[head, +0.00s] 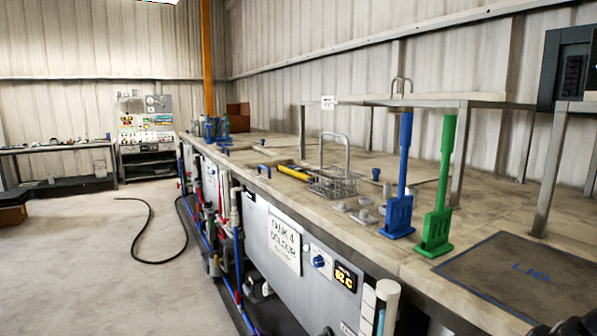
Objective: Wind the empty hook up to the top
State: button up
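I cannot make out a hook, a hoist line or a winding handle in the head view. A vertical orange post (207,50) stands at the back, near the corner of the walls; nothing is seen hanging from it. A wire basket (336,184) with a tall looped handle sits on the long tank bench, with no hook seen on its handle. My gripper is not in view. A small dark shape (577,326) at the bottom right corner is cut off, and I cannot tell what it is.
The bench (300,215) runs along the right, with blue (399,190) and green (439,200) upright paddles and a raised shelf (440,101). A black hose (150,240) lies on the otherwise open floor at left. A control panel (146,130) stands at the back.

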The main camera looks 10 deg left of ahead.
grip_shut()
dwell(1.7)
